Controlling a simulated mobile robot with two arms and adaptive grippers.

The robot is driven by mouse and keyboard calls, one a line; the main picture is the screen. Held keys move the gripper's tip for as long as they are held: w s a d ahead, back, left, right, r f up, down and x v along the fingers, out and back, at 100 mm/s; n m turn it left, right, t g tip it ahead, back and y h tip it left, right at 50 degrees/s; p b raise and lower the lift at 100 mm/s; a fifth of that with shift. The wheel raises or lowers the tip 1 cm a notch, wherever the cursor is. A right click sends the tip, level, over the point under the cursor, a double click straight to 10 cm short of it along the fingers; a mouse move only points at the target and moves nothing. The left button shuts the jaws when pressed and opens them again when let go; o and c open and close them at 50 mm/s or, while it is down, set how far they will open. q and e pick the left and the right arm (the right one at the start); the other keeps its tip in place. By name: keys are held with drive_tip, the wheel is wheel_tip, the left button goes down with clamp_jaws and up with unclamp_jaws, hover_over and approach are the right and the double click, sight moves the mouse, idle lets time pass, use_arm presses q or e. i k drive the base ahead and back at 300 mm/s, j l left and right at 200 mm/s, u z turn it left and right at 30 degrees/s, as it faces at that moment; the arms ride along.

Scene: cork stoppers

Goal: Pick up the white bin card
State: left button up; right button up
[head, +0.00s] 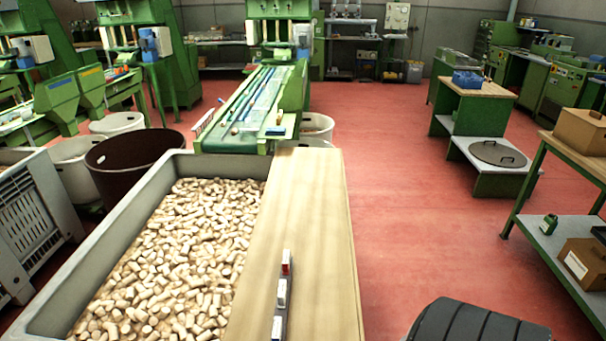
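I cannot clearly make out a white bin card in the head view. On the pale wooden board (313,200) lies a narrow grey strip with small white and red blocks (283,292), too small to identify. The board lies along the right side of a large grey bin (62,275) full of cork stoppers (185,250). Neither of my grippers shows in this view.
A green conveyor (250,105) stands beyond the bin. White tubs and a dark brown barrel (135,160) stand at left. A workbench with cardboard boxes (582,130) is at right. The red floor (400,180) between is clear. A dark ribbed rounded shape (475,322) fills the lower right.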

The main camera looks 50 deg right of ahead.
sight(282, 294)
drive_tip(key=z, duration=1.4)
drive_tip(key=l+u, duration=0.1)
drive_tip(key=l, duration=0.25)
